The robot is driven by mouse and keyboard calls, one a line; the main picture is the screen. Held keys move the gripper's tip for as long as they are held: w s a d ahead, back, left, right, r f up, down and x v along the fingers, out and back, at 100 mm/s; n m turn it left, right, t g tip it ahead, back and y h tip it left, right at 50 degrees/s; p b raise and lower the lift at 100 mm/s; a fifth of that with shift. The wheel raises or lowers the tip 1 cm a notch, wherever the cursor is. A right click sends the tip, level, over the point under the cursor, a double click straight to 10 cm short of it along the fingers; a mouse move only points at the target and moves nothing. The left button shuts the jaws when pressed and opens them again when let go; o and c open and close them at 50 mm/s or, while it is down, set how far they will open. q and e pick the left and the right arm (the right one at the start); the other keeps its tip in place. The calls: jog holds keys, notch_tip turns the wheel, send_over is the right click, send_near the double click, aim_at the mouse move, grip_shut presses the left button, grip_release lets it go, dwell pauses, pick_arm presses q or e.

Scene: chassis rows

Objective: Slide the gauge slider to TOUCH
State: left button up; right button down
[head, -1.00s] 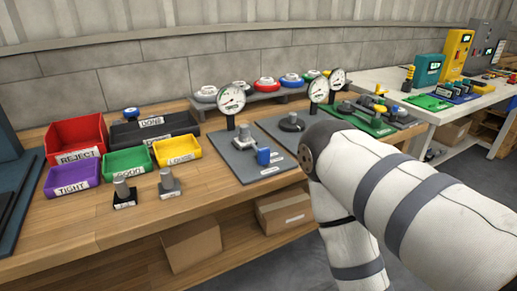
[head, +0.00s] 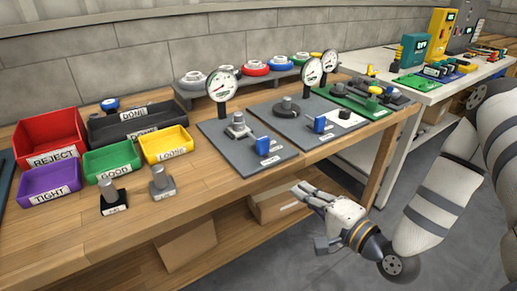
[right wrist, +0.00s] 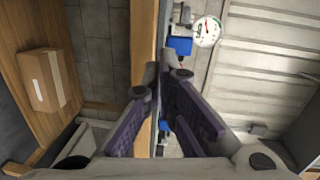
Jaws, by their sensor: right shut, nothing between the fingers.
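Grey gauge plates lie on the wooden bench, each with a dial gauge and a blue slider. The left plate (head: 232,161) has a blue slider (head: 262,146) near its front right and a round dial (head: 222,84) behind. The middle plate (head: 285,129) has a blue slider (head: 320,124) and its own dial (head: 311,71). Label text by the sliders is too small to read. My right gripper (head: 301,191) is shut and empty, in front of the bench edge, apart from both sliders. The right wrist view shows its fingers (right wrist: 165,75) together, with a blue slider (right wrist: 180,45) beyond.
Coloured bins, such as the red REJECT bin (head: 50,139), stand at the bench's left. A green board (head: 353,101) lies right of the plates. A cardboard box (head: 277,199) sits on the lower shelf (head: 215,254) near my right gripper.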

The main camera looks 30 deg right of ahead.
jog(key=d+r+m+t, duration=0.1)
jog(key=r, duration=0.1)
jog(key=b, duration=0.2)
send_near(265, 146)
jog(key=w, duration=0.6)
jog(key=shift+a+f, duration=0.25)
jog(key=shift+a, duration=0.05)
pick_arm(q)
jog(key=shift+s+f+g, duration=0.4)
jog(key=shift+s+f, duration=0.6)
pick_arm(e)
jog(key=shift+w+r+h, duration=0.1)
jog(key=shift+w+h, duration=0.2)
jog(key=shift+w, duration=0.15)
jog(key=shift+w, duration=0.1)
jog(key=w, duration=0.3)
jog(key=shift+w+a+f+b, duration=0.1)
jog(key=shift+a+f+b, duration=0.1)
jog(key=shift+f+b, duration=0.1)
pick_arm(q)
jog(key=shift+s+f, duration=0.6)
jog(key=shift+s, duration=0.05)
pick_arm(e)
jog(key=shift+w+r, duration=0.15)
jog(key=shift+r, duration=0.2)
pick_arm(q)
jog(key=shift+g, duration=0.3)
